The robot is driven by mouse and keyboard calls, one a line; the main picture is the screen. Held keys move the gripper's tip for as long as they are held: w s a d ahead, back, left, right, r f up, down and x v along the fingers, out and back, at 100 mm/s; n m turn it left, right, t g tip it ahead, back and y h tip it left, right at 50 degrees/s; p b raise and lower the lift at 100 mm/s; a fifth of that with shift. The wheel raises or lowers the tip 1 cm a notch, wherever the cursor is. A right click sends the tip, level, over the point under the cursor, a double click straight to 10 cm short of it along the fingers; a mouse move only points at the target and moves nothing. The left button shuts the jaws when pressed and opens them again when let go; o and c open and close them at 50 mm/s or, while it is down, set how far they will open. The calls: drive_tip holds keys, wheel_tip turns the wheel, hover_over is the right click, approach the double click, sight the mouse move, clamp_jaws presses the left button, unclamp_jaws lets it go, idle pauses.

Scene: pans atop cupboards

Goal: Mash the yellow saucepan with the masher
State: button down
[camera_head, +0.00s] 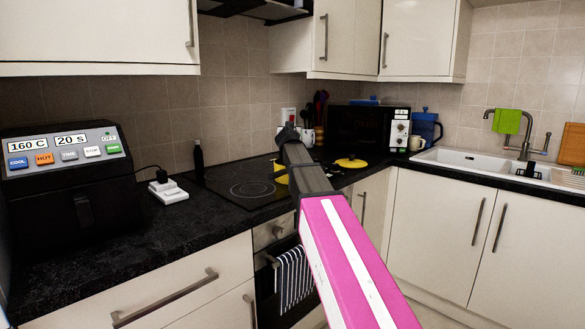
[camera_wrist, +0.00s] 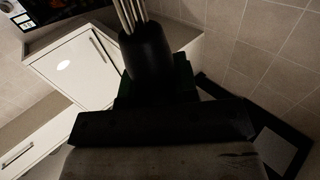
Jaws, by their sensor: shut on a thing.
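My gripper (camera_wrist: 155,88) is shut on the black handle of the masher (camera_wrist: 147,50) in the wrist view. The masher's metal rods run out of the top of that picture, so its head is out of view there. In the head view my arm reaches over the hob, and its dark end hides most of what lies behind it. A yellow piece, likely the yellow saucepan (camera_head: 281,177), shows just left of my arm at the hob's right side. I cannot tell whether the masher touches it. A yellow lid (camera_head: 351,163) with a dark knob lies on the counter to the right.
The black hob (camera_head: 240,187) is otherwise bare. A dark bottle (camera_head: 198,160) stands behind its left side. A black appliance with buttons (camera_head: 68,175) stands at left. A microwave (camera_head: 360,131), a mug (camera_head: 416,143) and a sink (camera_head: 470,160) are to the right. Cupboards hang above.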

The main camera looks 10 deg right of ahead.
drive_tip(key=shift+w+a, duration=0.2)
drive_tip(key=shift+a, duration=0.2)
drive_tip(key=shift+f, duration=0.15)
drive_tip(key=shift+f, duration=0.9)
drive_tip(key=shift+r, duration=0.2)
drive_tip(key=shift+r, duration=1)
drive_tip(key=shift+s, duration=0.1)
